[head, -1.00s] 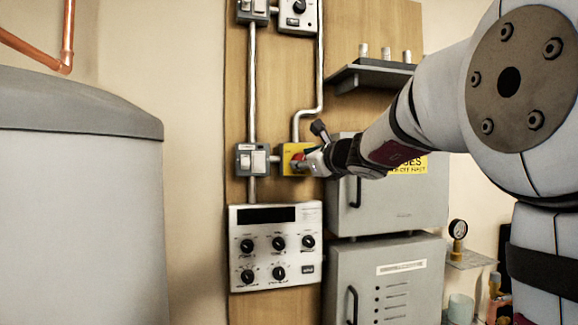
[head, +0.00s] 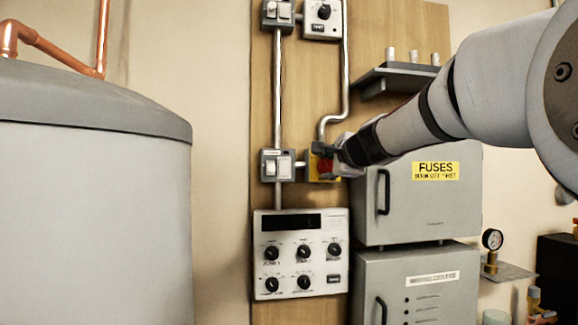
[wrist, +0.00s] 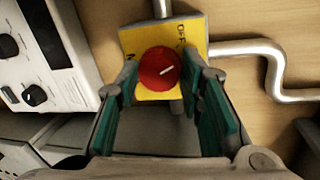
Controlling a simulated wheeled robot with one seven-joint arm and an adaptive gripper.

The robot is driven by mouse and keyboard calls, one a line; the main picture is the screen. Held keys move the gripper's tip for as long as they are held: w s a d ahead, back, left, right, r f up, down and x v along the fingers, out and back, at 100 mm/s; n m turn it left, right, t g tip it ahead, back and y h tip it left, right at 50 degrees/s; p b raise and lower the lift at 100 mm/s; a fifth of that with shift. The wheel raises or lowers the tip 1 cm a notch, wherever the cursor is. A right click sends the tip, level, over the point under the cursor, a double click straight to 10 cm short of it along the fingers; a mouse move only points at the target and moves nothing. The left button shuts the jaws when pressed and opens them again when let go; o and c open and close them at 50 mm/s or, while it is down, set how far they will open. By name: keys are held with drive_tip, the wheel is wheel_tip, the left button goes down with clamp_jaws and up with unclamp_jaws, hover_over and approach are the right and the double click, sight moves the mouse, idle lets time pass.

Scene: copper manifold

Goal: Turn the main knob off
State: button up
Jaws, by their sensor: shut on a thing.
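The red main knob (wrist: 158,68) sits on a yellow box (wrist: 188,30) on the wall board. Letters reading OFF stand at the box's upper right. My gripper (wrist: 160,73) has its green-padded fingers on either side of the knob, shut on it. In the head view the knob (head: 325,167) is partly hidden by my gripper (head: 336,165), which reaches in from the right.
A switch box (head: 276,166) sits just left of the yellow box. A control panel (head: 301,250) with several black knobs is below. A grey fuse cabinet (head: 420,205) stands to the right and a shelf (head: 395,80) above. A large grey tank (head: 90,200) fills the left.

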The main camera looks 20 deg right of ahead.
drive_tip(key=shift+a+n+h+p, duration=0.1)
drive_tip(key=shift+n+h+p, duration=0.3)
drive_tip(key=shift+n, duration=1.2)
drive_tip(key=o, duration=1.2)
drive_tip(key=shift+c, duration=0.2)
drive_tip(key=v, duration=1.2)
drive_tip(key=shift+a, duration=0.2)
